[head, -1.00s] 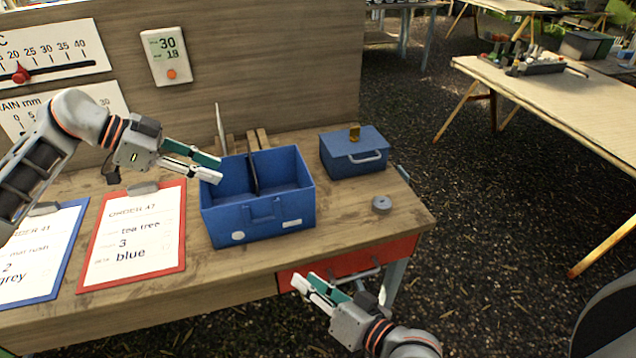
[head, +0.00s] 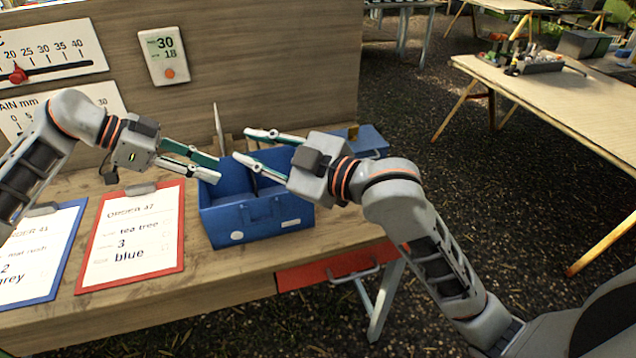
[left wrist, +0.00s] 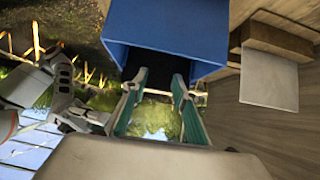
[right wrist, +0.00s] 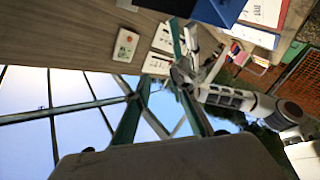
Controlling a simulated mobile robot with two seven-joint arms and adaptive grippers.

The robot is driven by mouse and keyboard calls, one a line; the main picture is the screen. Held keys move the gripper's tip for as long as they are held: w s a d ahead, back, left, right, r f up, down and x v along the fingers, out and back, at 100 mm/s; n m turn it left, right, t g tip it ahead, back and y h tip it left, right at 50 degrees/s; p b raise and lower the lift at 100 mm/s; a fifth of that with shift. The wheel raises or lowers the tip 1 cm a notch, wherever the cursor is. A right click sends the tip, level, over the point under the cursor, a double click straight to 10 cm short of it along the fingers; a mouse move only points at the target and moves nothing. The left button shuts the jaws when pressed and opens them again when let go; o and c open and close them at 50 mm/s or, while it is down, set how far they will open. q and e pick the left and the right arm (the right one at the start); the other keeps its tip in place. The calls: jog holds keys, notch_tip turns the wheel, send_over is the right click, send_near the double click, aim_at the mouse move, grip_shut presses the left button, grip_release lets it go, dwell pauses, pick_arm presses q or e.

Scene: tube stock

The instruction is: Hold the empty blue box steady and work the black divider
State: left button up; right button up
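The blue box (head: 268,228) stands open on the wooden bench, upright; I see no contents besides the divider. The black divider (head: 254,184) stands across its inside, partly hidden by my right gripper. My left gripper (head: 218,168) is open at the box's left wall; whether it touches is unclear. In the left wrist view, the box (left wrist: 165,28) lies just beyond the parted fingers (left wrist: 156,85). My right gripper (head: 242,146) is open and empty above the back of the box, its fingertips near the left gripper's. The right wrist view shows its spread fingers (right wrist: 163,85) and the box's corner (right wrist: 222,8).
A closed blue box (head: 372,140) behind my right gripper is mostly hidden. A red clipboard (head: 134,270) and a blue clipboard (head: 60,270) lie left of the box. A wooden back panel (head: 270,60) rises behind. A red drawer (head: 318,273) is under the bench edge.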

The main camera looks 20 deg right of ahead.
jog(key=s+d+f+n+h, duration=0.2)
jog(key=d+f+n+h, duration=0.8)
jog(key=n, duration=1.1)
jog(key=r+x, duration=0.1)
jog(key=x, duration=1)
jog(key=shift+w+d+t+h, duration=0.3)
jog(key=shift+w+d+h, duration=0.15)
jog(key=shift+d, duration=0.35)
jog(key=shift+f, duration=0.1)
